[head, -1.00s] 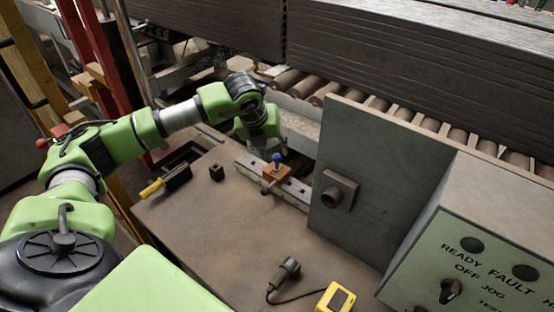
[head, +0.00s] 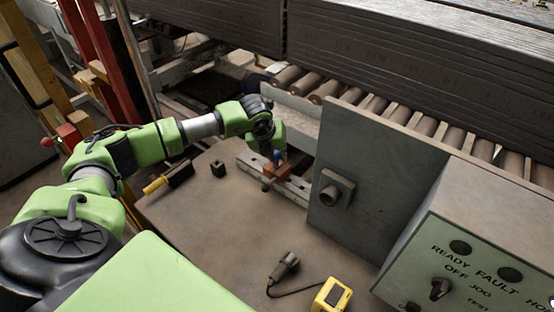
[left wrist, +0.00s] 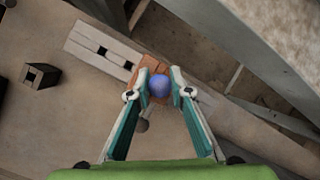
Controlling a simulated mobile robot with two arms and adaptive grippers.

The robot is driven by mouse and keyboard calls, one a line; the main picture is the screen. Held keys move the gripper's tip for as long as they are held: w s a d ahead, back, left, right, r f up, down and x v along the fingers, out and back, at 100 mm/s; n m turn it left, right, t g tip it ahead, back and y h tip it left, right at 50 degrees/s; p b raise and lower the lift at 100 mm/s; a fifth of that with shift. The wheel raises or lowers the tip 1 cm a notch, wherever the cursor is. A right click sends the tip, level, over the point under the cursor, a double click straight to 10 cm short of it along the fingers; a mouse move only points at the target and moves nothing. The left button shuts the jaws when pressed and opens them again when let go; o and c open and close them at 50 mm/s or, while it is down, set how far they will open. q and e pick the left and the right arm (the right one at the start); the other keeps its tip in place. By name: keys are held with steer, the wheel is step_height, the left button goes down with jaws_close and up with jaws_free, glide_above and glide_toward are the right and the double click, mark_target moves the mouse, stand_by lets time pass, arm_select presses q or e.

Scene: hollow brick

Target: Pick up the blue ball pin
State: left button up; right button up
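The blue ball pin (head: 278,156) stands in a reddish-brown block (head: 276,171) on a pale slotted bar (head: 294,188). In the left wrist view its round blue head (left wrist: 160,86) shows between the fingers; its stem is hidden. My left gripper (left wrist: 160,83) is open, with one fingertip on each side of the ball and what looks like a narrow gap to it. In the head view the gripper is largely hidden behind the wrist and the block. My right gripper is not in view.
A grey upright panel (head: 350,150) stands just right of the bar. A small dark hollow block (head: 218,169) and a yellow-handled tool (head: 168,178) lie left. A black handheld tool (head: 285,267) and a yellow device (head: 332,296) lie in front. The table's middle is clear.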

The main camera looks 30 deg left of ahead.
arm_select(q)
jaws_close()
steer(key=shift+r, duration=0.1)
